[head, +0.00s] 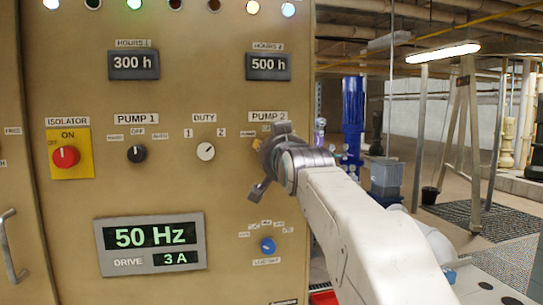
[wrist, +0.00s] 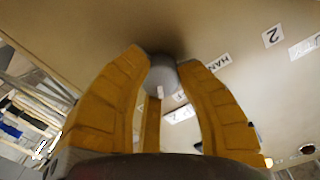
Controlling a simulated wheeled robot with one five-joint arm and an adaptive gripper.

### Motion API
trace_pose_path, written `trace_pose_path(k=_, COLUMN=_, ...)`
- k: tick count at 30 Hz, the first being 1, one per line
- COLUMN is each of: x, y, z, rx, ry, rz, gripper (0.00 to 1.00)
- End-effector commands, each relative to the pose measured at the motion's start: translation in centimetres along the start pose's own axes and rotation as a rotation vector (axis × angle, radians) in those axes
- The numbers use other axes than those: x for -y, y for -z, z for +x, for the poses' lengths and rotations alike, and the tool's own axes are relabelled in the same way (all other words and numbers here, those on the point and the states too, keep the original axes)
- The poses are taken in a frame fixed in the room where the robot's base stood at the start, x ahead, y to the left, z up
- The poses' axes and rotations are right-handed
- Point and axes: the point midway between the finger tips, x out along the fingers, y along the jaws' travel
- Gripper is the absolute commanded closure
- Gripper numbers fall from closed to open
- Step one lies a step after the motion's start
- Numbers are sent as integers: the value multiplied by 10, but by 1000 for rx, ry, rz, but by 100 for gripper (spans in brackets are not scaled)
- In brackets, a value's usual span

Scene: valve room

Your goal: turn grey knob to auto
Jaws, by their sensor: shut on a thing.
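The grey knob (wrist: 162,76) is round and sits on the tan panel between the yellow fingers of my gripper (wrist: 166,66) in the wrist view. The fingers are shut on it from both sides. A short white mark shows on the knob, on the side toward the bottom of the picture. A HAND label (wrist: 217,63) is beside the right finger, and another white label (wrist: 181,114) is partly hidden. I cannot read the AUTO label or tell which label the mark faces. In the head view my gripper (head: 258,148) covers the knob below the PUMP 2 label (head: 268,117).
To the left are the white DUTY knob (head: 206,151), the black PUMP 1 knob (head: 137,153) and the red isolator (head: 66,156). A blue knob (head: 267,245) is below my gripper.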

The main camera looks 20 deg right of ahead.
Motion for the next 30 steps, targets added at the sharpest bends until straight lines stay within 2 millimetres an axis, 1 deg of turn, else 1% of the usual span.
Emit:
trace_pose_path(k=1, x=2, y=3, z=-1, rx=-16, ry=8, rz=32, gripper=100)
trace_pose_path(k=6, x=2, y=4, z=-1, rx=-14, ry=8, rz=127, gripper=100)
trace_pose_path(k=12, x=2, y=5, z=-1, rx=-12, ry=7, rz=195, gripper=100)
trace_pose_path(k=18, x=3, y=6, z=-2, rx=-11, ry=7, rz=225, gripper=100)
trace_pose_path(k=29, x=3, y=6, z=-2, rx=-11, ry=7, rz=228, gripper=100)
trace_pose_path(k=30, x=3, y=6, z=-2, rx=-11, ry=7, rz=228, gripper=66)
